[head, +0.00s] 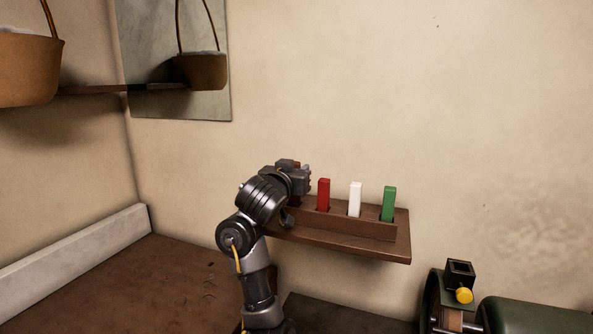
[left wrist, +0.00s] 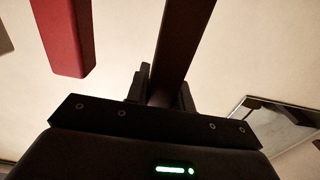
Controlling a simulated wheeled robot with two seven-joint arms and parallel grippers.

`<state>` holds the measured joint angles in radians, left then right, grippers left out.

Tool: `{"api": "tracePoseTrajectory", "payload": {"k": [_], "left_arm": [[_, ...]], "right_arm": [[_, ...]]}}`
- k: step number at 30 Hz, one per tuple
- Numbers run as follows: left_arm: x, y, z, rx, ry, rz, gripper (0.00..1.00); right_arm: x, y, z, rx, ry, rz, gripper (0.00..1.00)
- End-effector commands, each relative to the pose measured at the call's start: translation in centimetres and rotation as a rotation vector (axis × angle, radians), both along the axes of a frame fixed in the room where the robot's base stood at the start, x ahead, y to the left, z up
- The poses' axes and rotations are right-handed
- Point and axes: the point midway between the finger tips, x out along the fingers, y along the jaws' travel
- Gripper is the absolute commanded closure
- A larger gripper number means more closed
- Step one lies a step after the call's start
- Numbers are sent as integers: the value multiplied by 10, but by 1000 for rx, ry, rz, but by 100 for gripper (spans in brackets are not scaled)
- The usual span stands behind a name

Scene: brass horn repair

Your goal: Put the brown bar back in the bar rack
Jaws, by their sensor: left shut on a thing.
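The bar rack (head: 345,226) is a dark brown wooden ledge on the wall. A red bar (head: 323,194), a white bar (head: 355,199) and a green bar (head: 389,204) stand upright in it. My left gripper (head: 300,178) is at the rack's left end, left of the red bar. In the left wrist view the gripper (left wrist: 163,92) is shut on the brown bar (left wrist: 183,45), with the red bar (left wrist: 66,38) beside it and apart. In the head view my gripper mostly hides the brown bar; whether its lower end is in a slot cannot be seen. My right gripper is out of view.
A basket (head: 28,70) sits on a shelf at upper left, beside a wall mirror (head: 150,50). A brown bench top (head: 180,285) lies below left. A machine with a green cylinder (head: 535,315) and a yellow knob (head: 464,295) stands at lower right. The wall above the rack is clear.

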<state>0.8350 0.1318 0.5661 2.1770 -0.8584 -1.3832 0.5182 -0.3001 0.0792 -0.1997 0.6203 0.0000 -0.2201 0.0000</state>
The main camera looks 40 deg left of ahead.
Motion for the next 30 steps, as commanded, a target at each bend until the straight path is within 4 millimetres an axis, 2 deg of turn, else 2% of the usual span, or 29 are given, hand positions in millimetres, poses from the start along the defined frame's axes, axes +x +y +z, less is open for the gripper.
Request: {"api": "tracePoseTrajectory", "payload": {"k": [30], "left_arm": [[0, 0, -26, 1, -1, 0, 99]], "right_arm": [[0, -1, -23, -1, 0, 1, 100]]}}
